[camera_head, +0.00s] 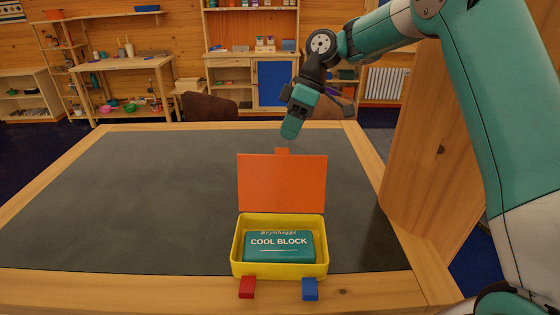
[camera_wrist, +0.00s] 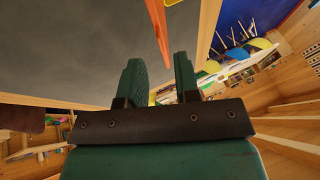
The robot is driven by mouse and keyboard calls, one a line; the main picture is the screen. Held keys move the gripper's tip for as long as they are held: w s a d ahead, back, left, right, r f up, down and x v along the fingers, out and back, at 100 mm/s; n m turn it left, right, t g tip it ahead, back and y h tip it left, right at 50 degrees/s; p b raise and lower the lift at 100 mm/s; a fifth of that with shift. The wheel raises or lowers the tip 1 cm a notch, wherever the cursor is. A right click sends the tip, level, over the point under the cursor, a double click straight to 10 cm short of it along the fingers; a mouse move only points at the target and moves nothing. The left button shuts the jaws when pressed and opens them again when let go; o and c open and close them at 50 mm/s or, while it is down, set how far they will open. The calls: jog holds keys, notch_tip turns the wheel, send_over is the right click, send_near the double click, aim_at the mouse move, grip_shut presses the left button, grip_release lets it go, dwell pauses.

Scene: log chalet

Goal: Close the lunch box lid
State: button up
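The lunch box (camera_head: 279,270) is yellow and sits near the front edge of the table. Its orange lid (camera_head: 282,184) stands open, roughly upright at the back of the box, with a small tab on top. A red latch (camera_head: 246,288) and a blue latch (camera_head: 310,289) hang at the front. A teal cool block (camera_head: 279,246) lies inside. My gripper (camera_head: 290,132) is above the lid's top edge, apart from it in the picture. In the wrist view my gripper (camera_wrist: 160,66) is open and empty, with the lid's orange edge (camera_wrist: 159,30) beyond the fingertips.
The dark table top (camera_head: 130,190) is clear to the left of the box. A wooden panel (camera_head: 430,150) rises at the right. A brown chair (camera_head: 211,108) stands behind the table. Shelves and a workbench (camera_head: 125,66) line the far wall.

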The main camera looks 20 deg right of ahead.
jog(key=b+x, duration=0.2)
jog(key=x, duration=0.1)
jog(key=shift+s+a+f+b, duration=0.1)
jog(key=shift+a+f+b, duration=0.05)
jog(key=shift+f+b, duration=0.2)
jog(key=shift+a, duration=0.1)
grip_shut()
